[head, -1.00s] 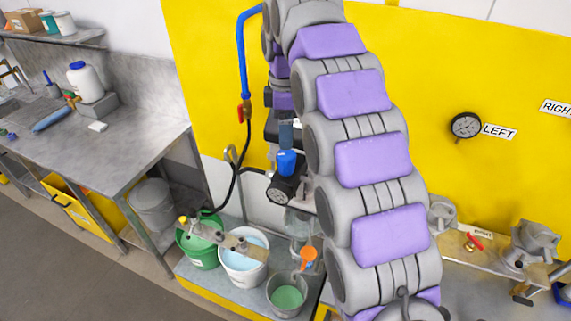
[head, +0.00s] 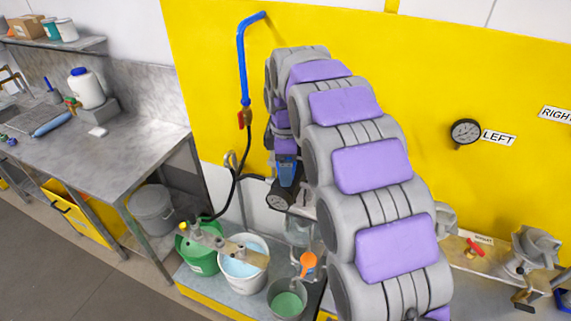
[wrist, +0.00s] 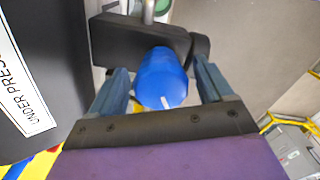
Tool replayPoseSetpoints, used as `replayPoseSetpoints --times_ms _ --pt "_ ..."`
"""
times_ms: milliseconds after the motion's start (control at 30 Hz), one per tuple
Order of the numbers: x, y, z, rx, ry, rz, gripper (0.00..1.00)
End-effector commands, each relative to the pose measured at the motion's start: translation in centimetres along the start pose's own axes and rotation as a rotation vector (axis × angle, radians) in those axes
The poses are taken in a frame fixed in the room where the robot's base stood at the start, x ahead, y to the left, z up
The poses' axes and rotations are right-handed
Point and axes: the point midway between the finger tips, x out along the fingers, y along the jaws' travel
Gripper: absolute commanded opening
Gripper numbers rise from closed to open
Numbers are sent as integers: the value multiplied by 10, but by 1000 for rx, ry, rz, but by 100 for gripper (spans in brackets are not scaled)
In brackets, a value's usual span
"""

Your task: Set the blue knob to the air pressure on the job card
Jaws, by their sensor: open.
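The blue knob (wrist: 162,79) shows in the wrist view between the two fingers of my gripper (wrist: 163,92), with a small white mark on its near edge. The fingers stand apart, one on each side of the knob, with a gap visible on the right; contact on the left is hard to tell. In the head view my gripper (head: 286,172) is over the regulator, and the knob is hidden behind it. The regulator's small gauge (head: 278,202) shows below, too small to read. No job card can be made out.
A blue pipe with a red-handled valve (head: 245,118) and black hose runs left of my arm. Below stand a green bucket (head: 197,252), a white bucket (head: 243,270) and a grey bucket (head: 287,300). A black gauge (head: 465,131) labelled LEFT hangs on the yellow wall.

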Motion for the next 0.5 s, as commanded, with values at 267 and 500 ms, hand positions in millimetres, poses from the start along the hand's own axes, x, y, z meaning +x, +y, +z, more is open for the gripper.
replayPoseSetpoints --times_ms 267,500 --pt "0 0 0 0 0 1 71" --pt "0 0 0 0 0 1 48"
